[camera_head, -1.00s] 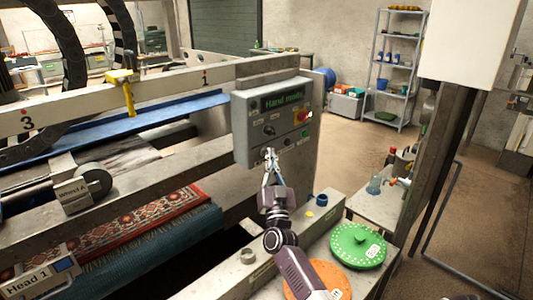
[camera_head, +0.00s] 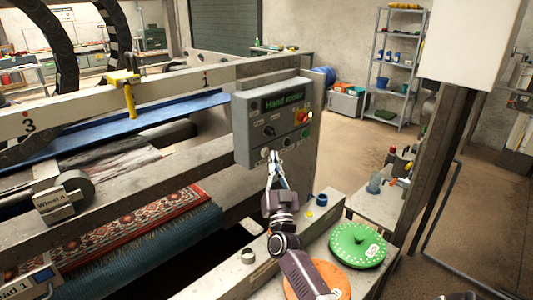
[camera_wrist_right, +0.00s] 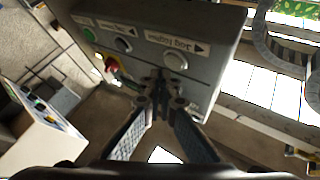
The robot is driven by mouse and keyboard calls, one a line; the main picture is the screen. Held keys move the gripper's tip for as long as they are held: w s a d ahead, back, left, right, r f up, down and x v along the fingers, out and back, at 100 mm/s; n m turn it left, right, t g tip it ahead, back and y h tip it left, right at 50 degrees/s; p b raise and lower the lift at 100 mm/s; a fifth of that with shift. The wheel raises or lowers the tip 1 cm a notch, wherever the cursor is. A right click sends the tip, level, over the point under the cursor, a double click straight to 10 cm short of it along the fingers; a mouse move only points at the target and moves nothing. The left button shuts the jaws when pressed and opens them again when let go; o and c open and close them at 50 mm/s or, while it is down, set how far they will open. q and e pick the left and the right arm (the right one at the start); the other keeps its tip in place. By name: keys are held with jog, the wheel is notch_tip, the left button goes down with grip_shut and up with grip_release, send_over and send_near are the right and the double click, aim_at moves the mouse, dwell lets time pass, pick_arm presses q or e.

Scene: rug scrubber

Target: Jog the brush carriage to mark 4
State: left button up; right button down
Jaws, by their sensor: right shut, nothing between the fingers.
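The brush carriage shows at the left in the head view: a grey roller labelled "Wheel A" (camera_head: 62,196) and a part labelled "Head 1" (camera_head: 25,283), cut off by the frame edge. Mark 3 (camera_head: 29,126) and mark 1 (camera_head: 205,80) show on the rail; mark 4 is not in view. The grey control box (camera_head: 243,125) has a green display reading "Hand mode". My right gripper (camera_head: 275,155) is shut and empty at the box's lower face. In the wrist view its tips lie beside a white jog button (camera_wrist_right: 175,60); contact is unclear. My left gripper is out of view.
A red emergency button (camera_head: 304,117) is on the box. A yellow clamp (camera_head: 127,93) sits on the rail. A patterned rug (camera_head: 135,232) lies under the beams. A green disc (camera_head: 357,246) and an orange disc (camera_head: 325,282) lie on the ledge below my right gripper.

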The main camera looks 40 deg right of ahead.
jog(key=s, duration=0.1)
jog(key=s+p, duration=0.1)
jog(key=s, duration=0.1)
jog(key=s+p, duration=0.1)
jog(key=s, duration=0.1)
jog(key=shift+d, duration=0.25)
dwell(1.1)
